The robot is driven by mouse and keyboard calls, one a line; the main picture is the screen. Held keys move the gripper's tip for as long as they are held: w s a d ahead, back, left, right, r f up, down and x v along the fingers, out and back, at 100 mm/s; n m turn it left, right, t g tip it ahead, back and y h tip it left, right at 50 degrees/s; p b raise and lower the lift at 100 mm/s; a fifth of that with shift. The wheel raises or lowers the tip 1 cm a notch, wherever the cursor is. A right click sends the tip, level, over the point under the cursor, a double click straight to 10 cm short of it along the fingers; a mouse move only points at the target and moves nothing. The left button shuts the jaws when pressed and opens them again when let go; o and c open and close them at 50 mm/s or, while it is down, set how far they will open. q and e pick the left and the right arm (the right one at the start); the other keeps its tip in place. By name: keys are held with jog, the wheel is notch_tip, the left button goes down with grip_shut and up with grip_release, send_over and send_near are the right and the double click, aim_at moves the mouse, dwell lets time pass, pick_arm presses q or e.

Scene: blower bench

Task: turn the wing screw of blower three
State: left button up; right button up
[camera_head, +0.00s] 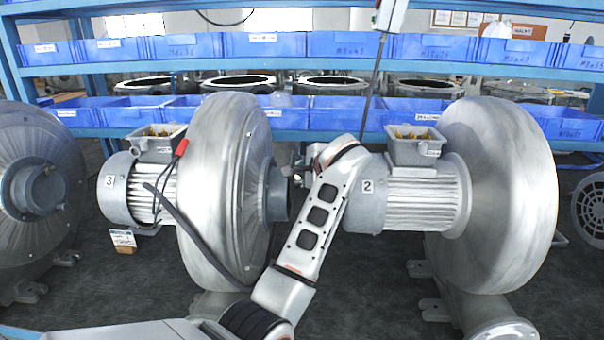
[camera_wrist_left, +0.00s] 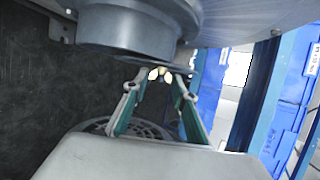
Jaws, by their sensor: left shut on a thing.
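Blower three (camera_head: 225,150), a grey metal housing with a motor labelled 3 on its left, stands left of centre. Its round hub (camera_head: 277,195) faces right, and a grey cylindrical part (camera_wrist_left: 125,30) shows at the top of the wrist view. My left gripper (camera_head: 299,168) reaches up into the gap between blowers three and two, beside the hub. In the wrist view its two green-and-grey fingers (camera_wrist_left: 160,84) converge on a small pale brass-coloured piece (camera_wrist_left: 167,76), apparently the wing screw. The screw's full shape is too small to make out. My right gripper is not in view.
Blower two (camera_head: 500,190) stands close on the right, its motor near my left wrist. Another blower (camera_head: 35,180) is at the far left. Blue shelves with bins (camera_head: 350,45) line the back.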

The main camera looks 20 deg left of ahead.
pick_arm(q)
jog(key=shift+f, duration=0.1)
jog(key=t+y+b, duration=0.1)
jog(key=b, duration=0.1)
jog(key=n+t+y+b, duration=0.1)
jog(key=t+b, duration=0.1)
jog(key=n+t+y+b, duration=0.1)
jog(key=t+b, duration=0.1)
jog(key=shift+s+f+b, duration=0.15)
jog(key=shift+f+b, duration=0.15)
jog(key=shift+f, duration=0.05)
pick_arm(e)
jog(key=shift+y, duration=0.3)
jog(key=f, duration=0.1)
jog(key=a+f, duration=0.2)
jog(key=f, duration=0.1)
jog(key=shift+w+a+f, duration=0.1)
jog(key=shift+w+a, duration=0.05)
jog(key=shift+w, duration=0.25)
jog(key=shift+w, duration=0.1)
pick_arm(q)
jog(key=o, duration=1.1)
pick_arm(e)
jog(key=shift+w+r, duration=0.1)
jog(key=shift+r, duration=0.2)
